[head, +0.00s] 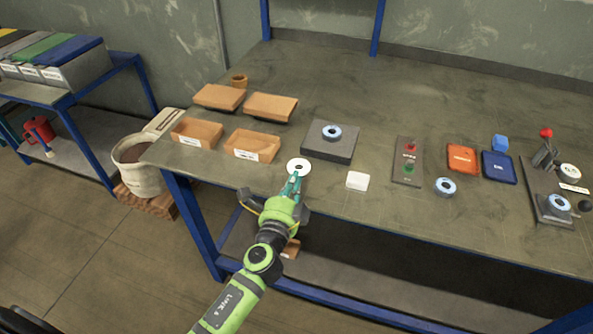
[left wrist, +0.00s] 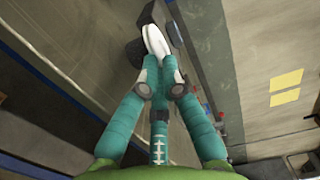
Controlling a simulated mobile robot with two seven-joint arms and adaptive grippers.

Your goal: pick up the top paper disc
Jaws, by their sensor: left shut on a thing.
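A white paper disc (head: 298,165) with a small hole in its middle is held near the table's front edge in the head view. My left gripper (head: 293,182) is shut on it, with the fingertips at the disc's near edge. In the left wrist view my left gripper (left wrist: 163,72) has its fingers together on the disc (left wrist: 155,41), which shows as a narrow white oval beyond the tips. My right gripper is in neither view.
Cardboard trays (head: 251,146) stand at the table's left. The back of the table (head: 400,85) is clear.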

